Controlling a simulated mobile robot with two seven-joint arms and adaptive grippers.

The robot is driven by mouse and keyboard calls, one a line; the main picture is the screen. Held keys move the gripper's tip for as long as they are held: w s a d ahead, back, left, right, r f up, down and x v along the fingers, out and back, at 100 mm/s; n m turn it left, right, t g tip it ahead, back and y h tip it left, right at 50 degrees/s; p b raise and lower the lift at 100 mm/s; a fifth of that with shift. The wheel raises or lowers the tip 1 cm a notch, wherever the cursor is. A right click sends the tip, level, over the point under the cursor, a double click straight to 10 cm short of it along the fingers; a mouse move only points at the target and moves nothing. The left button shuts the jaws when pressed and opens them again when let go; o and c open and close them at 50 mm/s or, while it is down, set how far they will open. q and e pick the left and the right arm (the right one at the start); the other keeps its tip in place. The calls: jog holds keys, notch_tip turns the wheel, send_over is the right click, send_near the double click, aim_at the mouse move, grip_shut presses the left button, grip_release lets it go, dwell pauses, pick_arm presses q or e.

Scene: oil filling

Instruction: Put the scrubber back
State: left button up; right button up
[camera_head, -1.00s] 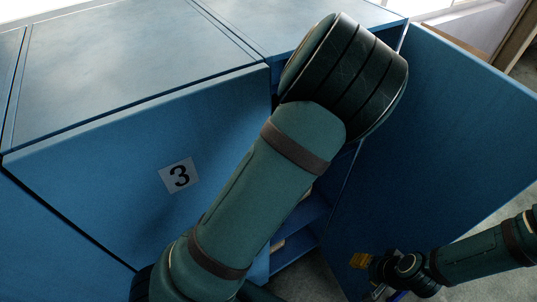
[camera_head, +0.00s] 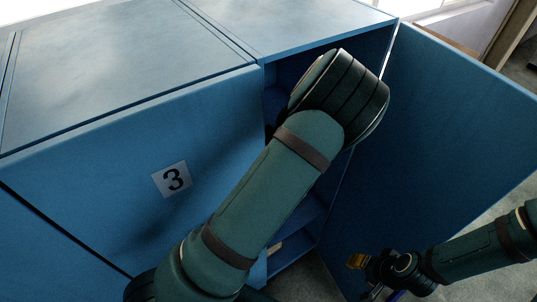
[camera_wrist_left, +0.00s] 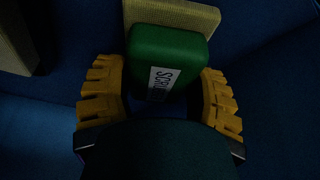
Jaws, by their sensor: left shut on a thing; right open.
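The scrubber (camera_wrist_left: 166,60) is a green block with a white label, partly readable as "SCRU", in the left wrist view. My left gripper (camera_wrist_left: 160,100) has its yellow fingers on either side of it and is shut on it. A dark part of my gripper covers its near end. In the head view my left arm reaches into the open blue cabinet (camera_head: 396,40); its gripper and the scrubber are hidden there. My right gripper (camera_head: 357,262) is open, low in front of the open right door (camera_head: 440,140), with no object visible in it.
A tan piece (camera_wrist_left: 172,12) lies right against the scrubber's far side; I cannot tell whether it belongs to it. Another tan block (camera_wrist_left: 14,38) stands at the left. The door marked 3 (camera_head: 130,150) is left of the cabinet opening. Shelves (camera_head: 305,218) show below my arm.

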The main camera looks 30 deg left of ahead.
pick_arm(q)
jog(key=shift+f, duration=0.1)
jog(key=o, duration=1.1)
jog(key=shift+c, duration=0.2)
jog(key=v, duration=1.2)
jog(key=shift+p, duration=0.3)
